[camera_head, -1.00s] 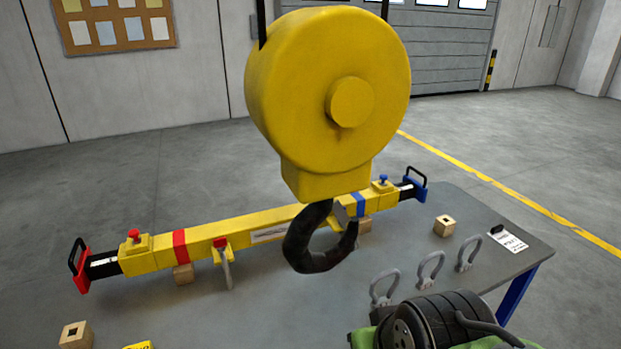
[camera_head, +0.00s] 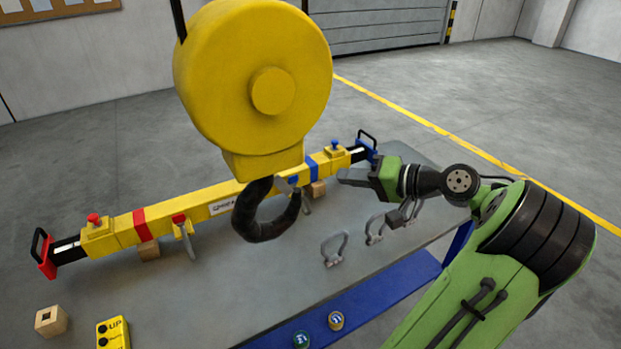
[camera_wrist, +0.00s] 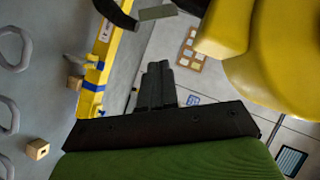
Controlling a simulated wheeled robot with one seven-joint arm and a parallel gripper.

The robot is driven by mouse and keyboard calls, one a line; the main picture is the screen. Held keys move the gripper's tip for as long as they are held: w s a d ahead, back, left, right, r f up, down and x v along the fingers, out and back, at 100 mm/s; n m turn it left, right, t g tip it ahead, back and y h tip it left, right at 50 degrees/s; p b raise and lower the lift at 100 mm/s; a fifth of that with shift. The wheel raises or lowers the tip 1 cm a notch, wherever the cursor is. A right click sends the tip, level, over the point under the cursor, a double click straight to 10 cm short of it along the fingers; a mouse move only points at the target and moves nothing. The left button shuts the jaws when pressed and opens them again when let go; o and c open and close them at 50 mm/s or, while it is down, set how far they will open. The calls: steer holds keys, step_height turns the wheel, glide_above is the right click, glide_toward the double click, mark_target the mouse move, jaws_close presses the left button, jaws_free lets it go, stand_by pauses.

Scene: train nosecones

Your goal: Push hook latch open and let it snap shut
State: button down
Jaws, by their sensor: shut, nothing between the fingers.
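The black hook (camera_head: 262,224) hangs under the yellow hoist block (camera_head: 235,110). Its grey latch (camera_head: 284,185) spans the upper part of the hook's mouth. My gripper (camera_head: 342,177) is shut and empty, to the right of the hook and apart from it, pointing left. In the wrist view, the closed fingers (camera_wrist: 157,72) point up the picture. The latch (camera_wrist: 157,12) shows just beyond the fingertips, beside the dark hook (camera_wrist: 116,12) at the top edge. Part of the hook is cut off there.
A yellow spreader beam (camera_head: 180,204) lies behind the hook on the grey table (camera_head: 225,285). Several shackles (camera_head: 335,250) stand on the table below my arm. A yellow pendant control (camera_head: 113,333) and wooden blocks (camera_head: 50,321) are at the front left.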

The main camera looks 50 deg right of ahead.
mark_target(283, 186)
steer(key=s+a+f+b+x, duration=0.1)
steer(key=a+b+x, duration=0.1)
steer(key=x, duration=0.9)
steer(key=shift+w+a+f, duration=0.2)
steer(key=shift+w+f, duration=0.1)
steer(key=shift+d+p, duration=0.1)
steer(key=shift+p, duration=0.2)
